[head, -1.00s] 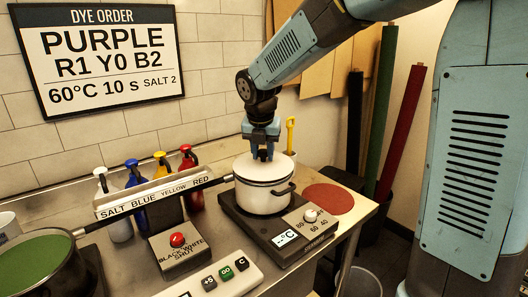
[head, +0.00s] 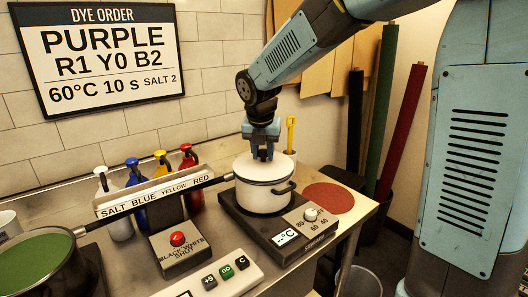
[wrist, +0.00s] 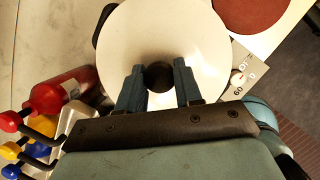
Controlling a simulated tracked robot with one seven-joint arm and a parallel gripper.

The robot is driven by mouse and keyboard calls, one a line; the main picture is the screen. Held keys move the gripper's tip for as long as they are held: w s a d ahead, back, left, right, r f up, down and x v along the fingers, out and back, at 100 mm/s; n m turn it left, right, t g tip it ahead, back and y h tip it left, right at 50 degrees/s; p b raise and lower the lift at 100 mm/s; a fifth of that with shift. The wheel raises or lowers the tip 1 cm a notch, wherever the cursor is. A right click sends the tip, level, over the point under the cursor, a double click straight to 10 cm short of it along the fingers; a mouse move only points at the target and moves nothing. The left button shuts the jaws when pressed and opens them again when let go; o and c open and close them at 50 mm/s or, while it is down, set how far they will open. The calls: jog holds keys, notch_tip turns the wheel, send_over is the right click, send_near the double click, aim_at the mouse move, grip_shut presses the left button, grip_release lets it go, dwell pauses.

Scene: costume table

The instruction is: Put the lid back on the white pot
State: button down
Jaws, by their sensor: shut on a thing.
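The white pot (head: 264,197) stands on the dark hot plate (head: 243,221). The white lid (head: 257,166) lies over the pot's mouth and looks level; I cannot tell whether a thin gap is left at the rim. In the wrist view the lid (wrist: 165,35) fills the top middle, with its dark round knob (wrist: 158,76) between my two blue fingers. My gripper (head: 263,156) points straight down and is shut on the knob. In the wrist view my gripper (wrist: 159,85) hides the lid's near part.
A red round mat (head: 329,198) lies right of the hot plate. A long-handled pan (head: 40,262) of green liquid is at the left. Several pump bottles (head: 190,165) stand behind a label rail (head: 150,195). A yellow-handled tool (head: 291,130) stands behind the pot.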

jog(key=shift+c, duration=0.9)
grip_release()
jog(key=shift+r, duration=0.1)
jog(key=shift+s+r, duration=0.1)
jog(key=shift+r, duration=3.3)
grip_shut()
jog(key=shift+f, duration=2.4)
